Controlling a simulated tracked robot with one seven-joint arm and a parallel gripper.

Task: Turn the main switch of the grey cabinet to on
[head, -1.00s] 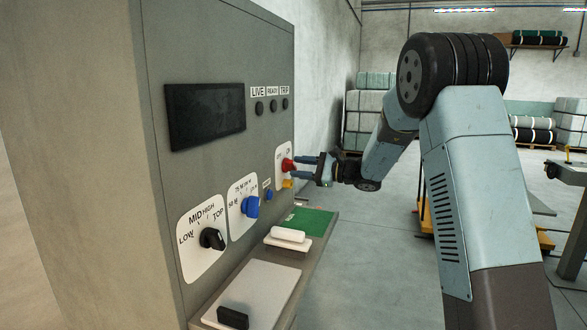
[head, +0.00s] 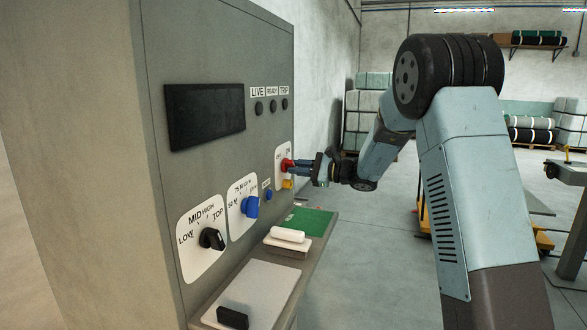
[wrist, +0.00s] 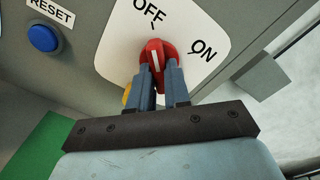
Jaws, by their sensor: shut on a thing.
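The grey cabinet (head: 215,190) stands at the left in the head view. Its main switch is a red knob (wrist: 157,52) on a white plate marked OFF and ON, also seen in the head view (head: 286,165). The white line on the knob points up and slightly left, toward OFF. ON is to its right. My gripper (wrist: 161,72) is shut on the knob, a finger on each side; its fingers (head: 302,165) reach the knob from the right in the head view. The fingers hide the knob's lower part.
A yellow part (head: 287,184) sits just below the switch. A blue RESET button (wrist: 44,38) is left of it. A blue dial (head: 250,206) and a black dial (head: 212,239) are further left. A shelf with a green mat (head: 310,220) juts out below.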

